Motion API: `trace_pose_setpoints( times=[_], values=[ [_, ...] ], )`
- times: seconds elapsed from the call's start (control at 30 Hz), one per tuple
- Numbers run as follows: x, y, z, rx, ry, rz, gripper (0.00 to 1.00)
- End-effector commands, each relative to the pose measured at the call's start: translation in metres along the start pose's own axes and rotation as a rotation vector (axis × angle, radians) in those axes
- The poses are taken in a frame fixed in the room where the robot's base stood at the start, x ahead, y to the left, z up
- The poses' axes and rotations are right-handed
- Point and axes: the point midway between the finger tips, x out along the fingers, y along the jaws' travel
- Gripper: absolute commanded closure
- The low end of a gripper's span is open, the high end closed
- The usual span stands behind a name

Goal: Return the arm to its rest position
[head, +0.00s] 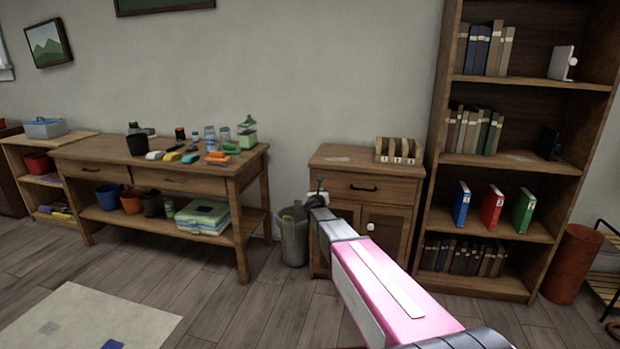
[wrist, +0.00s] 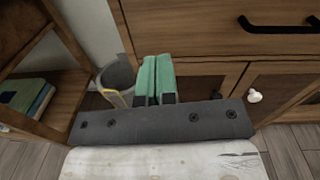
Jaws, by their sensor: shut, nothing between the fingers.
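My arm reaches out from the lower right of the head view, with a pink and white link (head: 385,290). My gripper (head: 319,187) is at its far end, in front of the left side of the small wooden cabinet (head: 368,188). In the wrist view my gripper (wrist: 157,60) shows two teal fingers side by side, pressed together and empty. Behind them are the cabinet's drawer front (wrist: 195,30) and doors. I cannot tell the exact gap between the fingertips and the cabinet.
A grey bin (head: 293,240) stands left of the cabinet. A workbench (head: 245,170) with bottles and tools is further left. A tall bookshelf (head: 440,120) stands right, with a red-brown cylinder (head: 572,265) beside it. The floor (head: 215,285) in front is mostly clear.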

Motion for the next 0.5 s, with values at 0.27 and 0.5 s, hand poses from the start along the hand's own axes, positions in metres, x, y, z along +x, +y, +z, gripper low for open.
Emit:
trace_pose_setpoints(
  times=[0.27, 0.5],
  values=[
    [-0.073, 0.004, -0.026, -0.643, 0.066, 0.347, 1.00],
    [-0.170, -0.009, -0.072, -1.356, 0.055, 0.791, 1.00]
  ],
)
